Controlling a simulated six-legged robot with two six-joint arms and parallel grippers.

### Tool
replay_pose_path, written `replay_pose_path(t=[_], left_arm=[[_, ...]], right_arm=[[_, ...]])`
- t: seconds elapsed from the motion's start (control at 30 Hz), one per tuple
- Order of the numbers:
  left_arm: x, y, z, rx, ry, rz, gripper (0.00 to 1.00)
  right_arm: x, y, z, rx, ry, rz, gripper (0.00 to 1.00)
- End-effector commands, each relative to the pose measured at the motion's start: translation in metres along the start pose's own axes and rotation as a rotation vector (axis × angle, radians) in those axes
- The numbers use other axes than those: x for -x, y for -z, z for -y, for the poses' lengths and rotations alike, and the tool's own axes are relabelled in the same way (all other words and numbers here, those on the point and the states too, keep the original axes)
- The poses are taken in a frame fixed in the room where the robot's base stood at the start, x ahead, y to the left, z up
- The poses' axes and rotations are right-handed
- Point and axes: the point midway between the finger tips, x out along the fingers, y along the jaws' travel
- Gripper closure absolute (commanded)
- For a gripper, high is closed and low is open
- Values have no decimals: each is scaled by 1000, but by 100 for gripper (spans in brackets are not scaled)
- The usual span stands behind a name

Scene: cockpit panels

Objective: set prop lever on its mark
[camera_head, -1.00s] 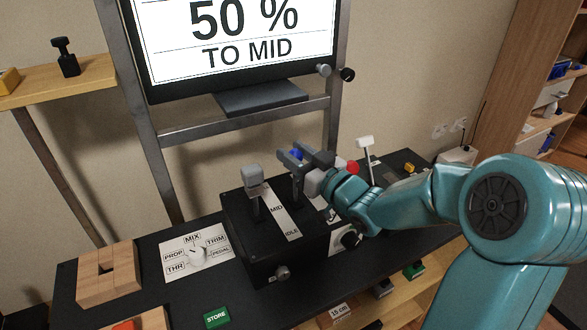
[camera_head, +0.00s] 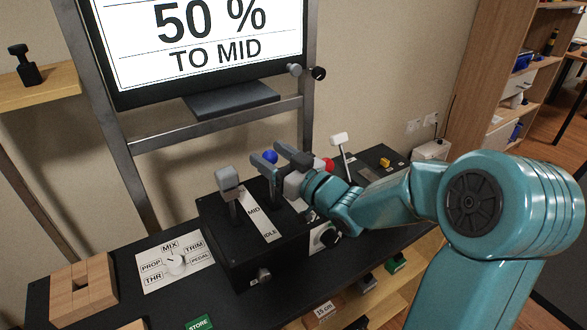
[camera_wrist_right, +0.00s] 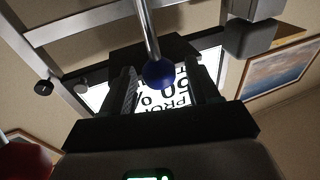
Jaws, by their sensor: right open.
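The prop lever has a round blue knob (camera_head: 270,157) on a metal stem, on the black lever box (camera_head: 258,260). A white strip (camera_head: 259,215) beside it reads MID and IDLE; its top end is partly hidden. My right gripper (camera_head: 268,155) is open at the blue knob, with a finger on each side. In the right wrist view, the blue knob (camera_wrist_right: 159,73) shows between the two dark fingers with a gap on both sides. My left gripper is not seen.
A grey-handled lever (camera_head: 229,180) stands left of the strip. A red knob (camera_head: 327,165) is close right of my gripper, and a white-topped lever (camera_head: 339,140) stands beyond. The screen (camera_head: 200,40) above reads 50 % TO MID. A rotary selector (camera_head: 175,261) lies left.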

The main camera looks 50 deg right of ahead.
Motion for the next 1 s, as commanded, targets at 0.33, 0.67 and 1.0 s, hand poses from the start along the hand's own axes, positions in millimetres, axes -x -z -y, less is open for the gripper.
replay_pose_path(t=[0.33,0.67,1.0], left_arm=[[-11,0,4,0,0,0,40],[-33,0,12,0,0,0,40],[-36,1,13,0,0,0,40]], right_arm=[[85,-2,-2,3,-10,2,40],[145,-4,-2,5,-6,-3,40],[155,0,0,-2,0,1,40]])
